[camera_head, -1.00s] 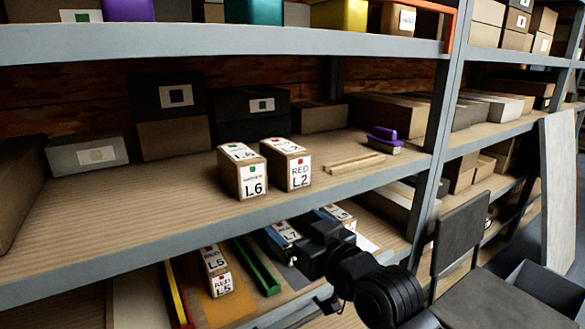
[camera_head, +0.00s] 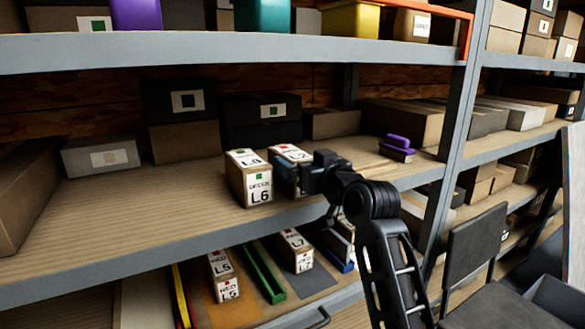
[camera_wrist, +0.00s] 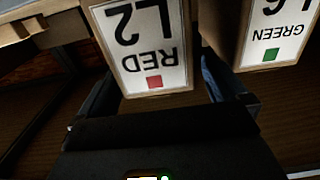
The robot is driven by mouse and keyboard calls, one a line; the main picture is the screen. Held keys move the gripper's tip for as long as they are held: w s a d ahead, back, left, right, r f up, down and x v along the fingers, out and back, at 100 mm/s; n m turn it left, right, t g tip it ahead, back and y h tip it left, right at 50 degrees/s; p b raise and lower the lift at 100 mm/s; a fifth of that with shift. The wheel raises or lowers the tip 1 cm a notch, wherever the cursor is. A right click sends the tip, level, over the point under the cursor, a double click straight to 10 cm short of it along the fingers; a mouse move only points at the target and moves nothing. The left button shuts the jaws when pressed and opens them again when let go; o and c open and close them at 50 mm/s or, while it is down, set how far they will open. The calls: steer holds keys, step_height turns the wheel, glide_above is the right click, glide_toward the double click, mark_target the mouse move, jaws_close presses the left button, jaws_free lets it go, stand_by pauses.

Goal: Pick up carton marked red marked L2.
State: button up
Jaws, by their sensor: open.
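The red L2 carton stands on the middle shelf; its labelled top (camera_head: 289,152) shows behind my gripper in the head view, where its front is hidden. In the wrist view its front label, upside down, reads RED L2 with a red square (camera_wrist: 150,50). My gripper (camera_head: 292,180) is open in front of the carton. In the wrist view its fingers (camera_wrist: 158,88) lie to either side of the carton's near end, the right one by the gap beside the green L6 carton (camera_wrist: 268,40). No grip on the carton shows.
The green L6 carton (camera_head: 255,188) stands close on the left of L2 in the head view. Dark boxes (camera_head: 254,119) stand behind. A purple-topped item (camera_head: 397,145) lies to the right. The upper shelf (camera_head: 230,52) runs overhead. Bare shelf (camera_head: 120,205) lies left.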

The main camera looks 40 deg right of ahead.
mark_target(297, 156)
steer(key=shift+x, duration=1.6)
steer(key=shift+s+d, duration=0.1)
steer(key=c, duration=1.7)
steer(key=shift+r, duration=0.15)
steer(key=shift+r, duration=0.1)
